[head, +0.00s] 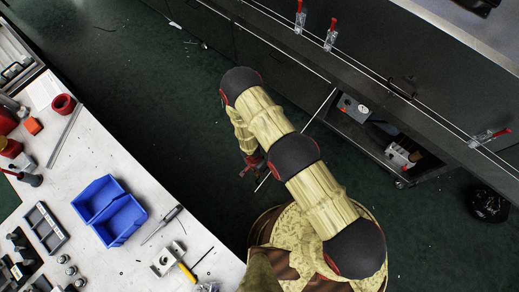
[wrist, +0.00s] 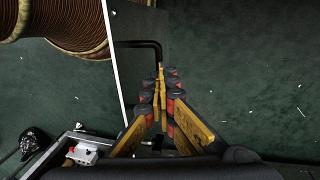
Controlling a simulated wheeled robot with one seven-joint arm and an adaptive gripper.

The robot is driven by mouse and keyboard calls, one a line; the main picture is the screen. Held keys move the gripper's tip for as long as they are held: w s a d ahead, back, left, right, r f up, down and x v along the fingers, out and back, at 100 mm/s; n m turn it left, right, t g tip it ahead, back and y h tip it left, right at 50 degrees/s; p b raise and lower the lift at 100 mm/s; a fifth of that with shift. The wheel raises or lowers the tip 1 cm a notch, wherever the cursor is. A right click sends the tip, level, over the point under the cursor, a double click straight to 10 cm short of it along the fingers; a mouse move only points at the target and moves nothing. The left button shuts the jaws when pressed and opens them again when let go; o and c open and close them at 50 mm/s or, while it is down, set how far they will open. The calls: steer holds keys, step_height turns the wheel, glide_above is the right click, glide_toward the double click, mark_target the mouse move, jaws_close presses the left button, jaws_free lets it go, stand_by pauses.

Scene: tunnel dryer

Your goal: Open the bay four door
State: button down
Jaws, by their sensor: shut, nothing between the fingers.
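A dark door panel with a thin white edge (head: 320,107) stands swung out from the dryer front, and an open bay shows beside it. In the wrist view the same door's dark face (wrist: 137,80) shows, with a black bent bar handle (wrist: 140,44) on it. My gripper (wrist: 160,72) is shut and empty, its tips at the end of the handle in the picture; I cannot tell whether they touch. In the head view my gripper (head: 252,168) is low beside the door, partly hidden by my arm. No bay number is readable.
The open bay holds a grey unit (head: 354,108) and a white box (head: 399,153). Red-handled clamps (head: 331,36) and a black handle (head: 402,88) sit on the dryer's front. A white workbench (head: 110,160) with a blue bin (head: 123,226) stands left. Green floor between is mostly clear.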

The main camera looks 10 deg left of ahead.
steer(key=c, duration=2.6)
jaws_free()
steer(key=shift+s+d+f, duration=0.15)
steer(key=shift+s+f, duration=0.1)
steer(key=o, duration=0.5)
steer(key=shift+w, duration=0.1)
steer(key=shift+o, duration=0.6)
steer(key=shift+w+r, duration=0.1)
steer(key=shift+r, duration=0.1)
step_height(320, 180, up, 12)
steer(key=w+a, duration=0.1)
steer(key=a, duration=0.1)
steer(key=shift+f, duration=0.2)
steer(key=shift+w, duration=0.1)
